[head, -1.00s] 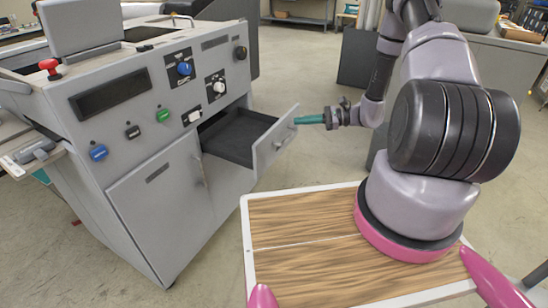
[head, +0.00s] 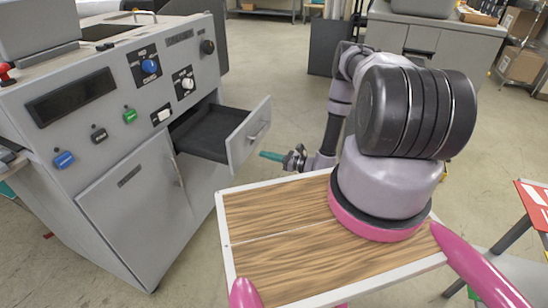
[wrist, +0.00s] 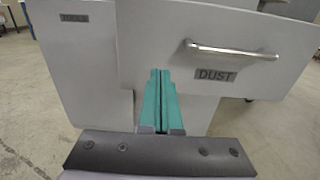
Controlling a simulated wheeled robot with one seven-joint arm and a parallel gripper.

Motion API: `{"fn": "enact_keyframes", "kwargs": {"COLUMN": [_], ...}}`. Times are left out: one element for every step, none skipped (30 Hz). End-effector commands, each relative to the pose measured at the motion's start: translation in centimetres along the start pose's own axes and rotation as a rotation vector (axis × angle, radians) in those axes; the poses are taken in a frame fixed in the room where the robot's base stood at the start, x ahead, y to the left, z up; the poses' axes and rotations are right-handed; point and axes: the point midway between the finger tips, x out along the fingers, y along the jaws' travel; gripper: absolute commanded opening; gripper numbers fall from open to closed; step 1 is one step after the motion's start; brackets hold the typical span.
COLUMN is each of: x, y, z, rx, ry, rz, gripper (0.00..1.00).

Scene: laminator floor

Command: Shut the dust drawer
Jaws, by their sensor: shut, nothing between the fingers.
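The dust drawer (head: 246,135) is pulled out of the grey machine, with its dark inside showing in the head view. Its front, with a bar handle (wrist: 232,50) and a DUST label (wrist: 215,75), fills the upper right of the wrist view. My gripper (head: 264,155) has teal fingers and is just in front of the drawer front, low, near its bottom edge in the head view. In the wrist view my gripper (wrist: 160,75) is shut and empty, its fingertips left of the handle and overlapping the lower drawer front. I cannot tell whether they touch it.
The grey machine (head: 110,140) has knobs, coloured buttons and a closed cabinet door (head: 140,205) left of the drawer. A red-and-white sign (head: 535,198) on a stand is at the right. Open floor lies beyond the drawer.

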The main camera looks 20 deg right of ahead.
Motion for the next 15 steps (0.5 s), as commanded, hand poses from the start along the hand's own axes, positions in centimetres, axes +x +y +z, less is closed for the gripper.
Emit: {"fn": "enact_keyframes", "kwargs": {"x": [1.3,1.9,2.8,3.4,4.0,4.7,5.2,5.7,6.2,6.6,6.9,7.2,7.5,7.6,7.8], "y": [0.1,0.1,0.1,0.1,0.1,0.1,0.1,0.1,0.1,0.0,0.0,0.0,0.0,0.0,0.0], "z": [0.0,0.1,0.0,0.0,0.0,0.1,0.0,0.0,0.0,0.0,0.0,0.0,0.0,0.0,0.0], "rx": [-0.003,-0.002,-0.002,-0.002,-0.003,-0.003,-0.002,-0.002,-0.002,-0.003,-0.003,-0.003,-0.002,-0.001,-0.001], "ry": [-0.001,-0.001,-0.001,-0.001,-0.001,-0.001,0.000,0.000,0.000,0.000,0.000,0.000,0.000,0.000,0.000], "rz": [0.005,0.005,0.005,0.005,0.004,0.004,0.003,0.004,0.003,0.002,0.003,0.002,0.001,0.000,0.000], "gripper": [0.00,0.00,0.00,0.00,0.00,0.00,0.00,0.00,0.00,0.00,0.00,0.00,0.00,0.00,0.00]}}
